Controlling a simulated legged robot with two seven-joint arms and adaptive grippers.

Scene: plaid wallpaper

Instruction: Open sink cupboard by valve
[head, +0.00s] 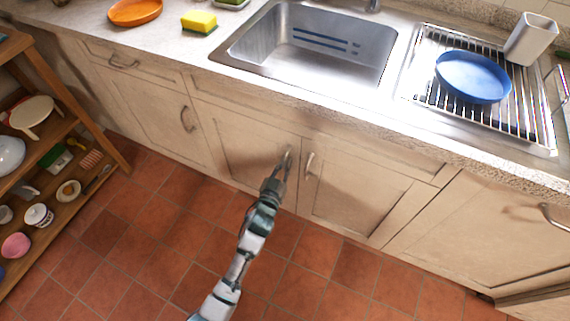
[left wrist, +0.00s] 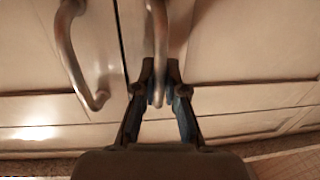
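The sink cupboard has two pale wooden doors under the sink, a left door (head: 245,135) and a right door (head: 365,200). Both look closed. My left gripper (head: 286,160) is at the left door's metal handle, beside the seam between the doors. In the left wrist view my fingers (left wrist: 161,85) lie on both sides of this handle (left wrist: 157,30) and appear closed on it. The right door's handle (head: 308,164) is free just to the right; it also shows in the left wrist view (left wrist: 84,75). My right gripper is not in view.
The metal sink (head: 260,40) is set in the countertop above. A drying rack (head: 425,60) holds a blue plate (head: 473,77) and a white cup (head: 531,40). A yellow sponge (head: 199,21) lies left of the sink. A wooden shelf (head: 105,140) stands at left. The tiled floor (head: 330,285) before the doors is clear.

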